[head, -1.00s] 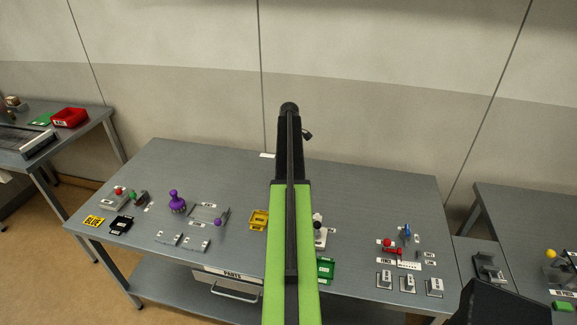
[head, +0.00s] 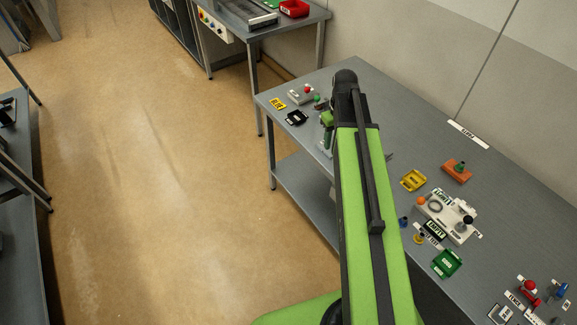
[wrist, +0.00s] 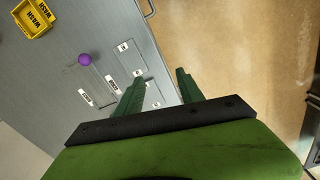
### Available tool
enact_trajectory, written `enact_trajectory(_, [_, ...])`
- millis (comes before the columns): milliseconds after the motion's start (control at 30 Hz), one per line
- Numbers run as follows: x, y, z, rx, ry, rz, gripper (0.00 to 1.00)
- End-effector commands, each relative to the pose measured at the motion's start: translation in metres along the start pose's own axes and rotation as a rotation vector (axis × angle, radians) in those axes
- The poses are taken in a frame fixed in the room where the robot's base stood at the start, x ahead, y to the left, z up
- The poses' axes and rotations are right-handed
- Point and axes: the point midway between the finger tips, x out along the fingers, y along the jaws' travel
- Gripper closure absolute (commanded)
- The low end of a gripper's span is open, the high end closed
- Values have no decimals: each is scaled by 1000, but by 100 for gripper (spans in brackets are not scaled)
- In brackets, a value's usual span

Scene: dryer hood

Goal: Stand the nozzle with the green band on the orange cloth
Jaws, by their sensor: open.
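The orange cloth (head: 449,174) lies toward the back of the table in the head view. A small dark piece with some green on it (head: 460,166) is on the cloth. It is too small to tell whether it is the nozzle with the green band. My gripper (wrist: 160,82) is open and empty in the wrist view, its two green fingers over the table's edge. In the head view it is partly hidden behind my arm, near the table's left end.
A yellow WASH bin (wrist: 33,17) and a purple ball (wrist: 85,60) are left of my fingers in the wrist view. A green bin (head: 447,263), a yellow bin (head: 413,181) and a pale fixture (head: 447,218) stand right of my arm. The floor (head: 150,170) at left is clear.

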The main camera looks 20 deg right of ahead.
Motion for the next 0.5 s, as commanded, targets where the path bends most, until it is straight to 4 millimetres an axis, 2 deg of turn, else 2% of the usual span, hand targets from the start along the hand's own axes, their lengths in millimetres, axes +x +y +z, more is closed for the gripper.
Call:
enact_trajectory(33, [0, -61, 12, 5, -1, 0, 55])
enact_trajectory(100, [0, -120, 22, 37, -1, 1, 55])
enact_trajectory(200, [0, -175, 36, 73, -1, 1, 55])
enact_trajectory(300, [0, -211, 42, 93, 0, 1, 55])
enact_trajectory(367, [0, -217, 42, 99, 0, 1, 55])
enact_trajectory(500, [0, -216, 41, 103, 0, 1, 55])
